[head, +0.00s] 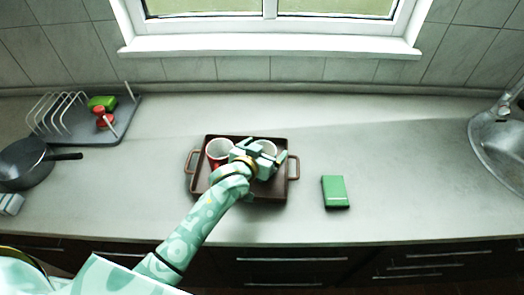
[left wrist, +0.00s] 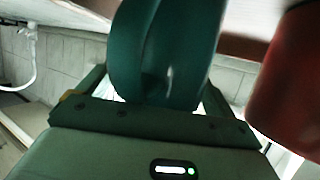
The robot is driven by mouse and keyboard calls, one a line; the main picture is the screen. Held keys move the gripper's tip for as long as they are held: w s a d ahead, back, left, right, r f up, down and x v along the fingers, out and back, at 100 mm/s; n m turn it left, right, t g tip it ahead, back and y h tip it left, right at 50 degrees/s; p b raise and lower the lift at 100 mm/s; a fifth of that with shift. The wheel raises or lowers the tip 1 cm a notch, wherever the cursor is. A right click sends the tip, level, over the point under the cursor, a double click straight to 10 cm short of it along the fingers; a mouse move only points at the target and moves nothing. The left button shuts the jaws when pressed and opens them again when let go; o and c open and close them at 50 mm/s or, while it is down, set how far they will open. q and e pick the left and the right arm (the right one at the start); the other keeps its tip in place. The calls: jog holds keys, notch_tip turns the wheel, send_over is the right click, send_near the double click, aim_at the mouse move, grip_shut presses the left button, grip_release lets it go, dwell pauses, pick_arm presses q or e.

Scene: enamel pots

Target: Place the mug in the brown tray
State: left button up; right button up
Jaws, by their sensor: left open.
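The brown tray (head: 236,195) sits on the counter in the middle of the head view. A red mug with a white inside (head: 219,150) stands in its left part. A second mug (head: 267,146), pale inside, stands in the tray's right part, partly hidden by my left gripper (head: 262,156). My left gripper is open at this second mug. In the left wrist view, a dark teal curved body (left wrist: 165,50), seemingly this mug, lies between and beyond the fingers; contact cannot be told. The red mug (left wrist: 290,85) fills the right edge there. My right gripper is out of view.
A green box (head: 336,192) lies right of the tray. A grey dish rack (head: 75,136) with a green and a red item, and a dark pan (head: 24,165), are at left. A sink (head: 500,145) is at far right. The counter between the tray and sink is mostly clear.

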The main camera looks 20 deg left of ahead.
pick_arm(q)
jog(key=p+v, duration=0.3)
jog(key=v, duration=0.9)
